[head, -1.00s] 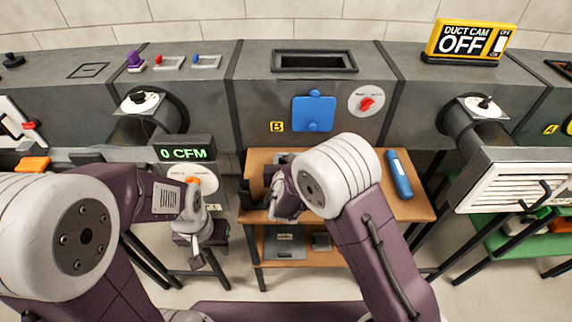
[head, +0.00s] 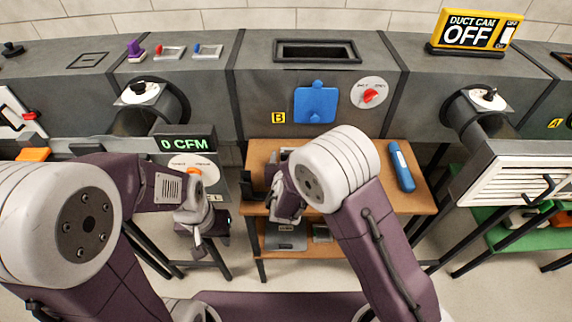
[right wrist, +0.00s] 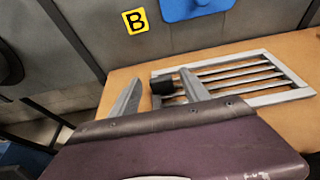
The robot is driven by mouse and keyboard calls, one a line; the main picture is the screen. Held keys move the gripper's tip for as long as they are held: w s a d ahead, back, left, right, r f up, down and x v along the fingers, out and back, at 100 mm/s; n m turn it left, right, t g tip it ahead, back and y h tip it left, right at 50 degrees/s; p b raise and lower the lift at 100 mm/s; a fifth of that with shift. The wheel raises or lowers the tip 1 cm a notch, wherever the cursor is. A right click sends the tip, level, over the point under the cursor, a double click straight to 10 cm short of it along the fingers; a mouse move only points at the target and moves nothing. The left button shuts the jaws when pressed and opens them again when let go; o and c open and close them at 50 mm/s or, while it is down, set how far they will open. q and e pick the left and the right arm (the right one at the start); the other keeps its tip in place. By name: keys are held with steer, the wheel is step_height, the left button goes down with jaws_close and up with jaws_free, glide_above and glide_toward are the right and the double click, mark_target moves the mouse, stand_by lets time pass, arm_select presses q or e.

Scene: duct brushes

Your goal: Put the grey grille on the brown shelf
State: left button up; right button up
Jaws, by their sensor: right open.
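The grey grille (right wrist: 290,73) lies flat on the brown wooden top (right wrist: 125,76) of a stand in the right wrist view. A small black knob (right wrist: 168,86) shows at its left end. My right gripper (right wrist: 160,92) is open, with the knob showing between its two fingers, nearer the right one; I see no grip on it. In the head view my right gripper (head: 268,192) is over the left part of the brown top (head: 408,204), and my arm hides most of the grille. A lower brown shelf (head: 300,253) is underneath. My left gripper (head: 198,243) hangs left of the stand, its jaws unclear.
A blue cylinder (head: 401,166) lies at the right of the brown top. A grey duct with a blue plate (head: 316,104) runs behind. Grey items (head: 286,238) lie on the lower shelf. A white louvred vent (head: 510,178) and a green table (head: 490,220) stand at right.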

steer(key=p+v, duration=0.1)
steer(key=v, duration=0.8)
steer(key=shift+s+r, duration=0.2)
steer(key=shift+s, duration=0.25)
